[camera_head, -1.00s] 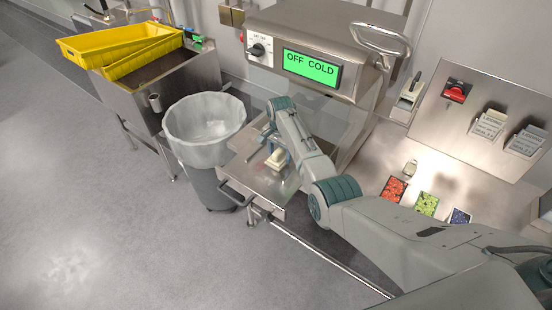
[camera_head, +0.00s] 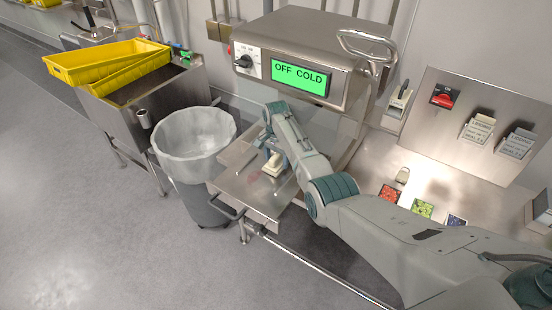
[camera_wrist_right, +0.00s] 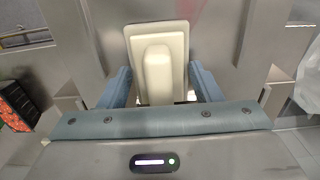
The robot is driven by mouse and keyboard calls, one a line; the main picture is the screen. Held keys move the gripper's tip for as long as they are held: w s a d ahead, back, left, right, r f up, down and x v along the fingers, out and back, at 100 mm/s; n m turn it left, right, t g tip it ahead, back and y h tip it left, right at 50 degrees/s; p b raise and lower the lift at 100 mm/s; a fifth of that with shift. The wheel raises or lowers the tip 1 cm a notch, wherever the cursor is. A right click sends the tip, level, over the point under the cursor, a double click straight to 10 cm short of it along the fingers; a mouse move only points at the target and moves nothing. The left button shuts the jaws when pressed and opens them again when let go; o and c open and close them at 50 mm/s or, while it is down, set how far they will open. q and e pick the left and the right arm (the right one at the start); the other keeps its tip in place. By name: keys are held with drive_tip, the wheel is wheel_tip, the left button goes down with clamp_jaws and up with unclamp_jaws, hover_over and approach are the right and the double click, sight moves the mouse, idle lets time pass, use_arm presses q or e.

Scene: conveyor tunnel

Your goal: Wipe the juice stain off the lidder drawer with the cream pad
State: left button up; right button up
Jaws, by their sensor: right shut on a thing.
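The cream pad (camera_head: 273,165) is at the steel lidder drawer (camera_head: 240,186), under my right gripper (camera_head: 268,148). I cannot tell whether the pad touches the drawer. A faint pinkish-red juice stain (camera_wrist_right: 207,14) shows on the steel just beyond the pad in the right wrist view. My left gripper is not in view.
The lidder (camera_head: 318,40) with a green "OFF COLD" display stands behind the drawer. A lined waste bin (camera_head: 197,140) stands left of the drawer. Yellow trays (camera_head: 105,62) lie on a steel stand at the back left. Colored fruit cards (camera_head: 422,208) lie on the counter at right.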

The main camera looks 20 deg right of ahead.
drive_tip(key=shift+r+p, duration=2.75)
drive_tip(key=shift+r, duration=0.2)
drive_tip(key=shift+f, duration=0.1)
drive_tip(key=shift+r, duration=1.55)
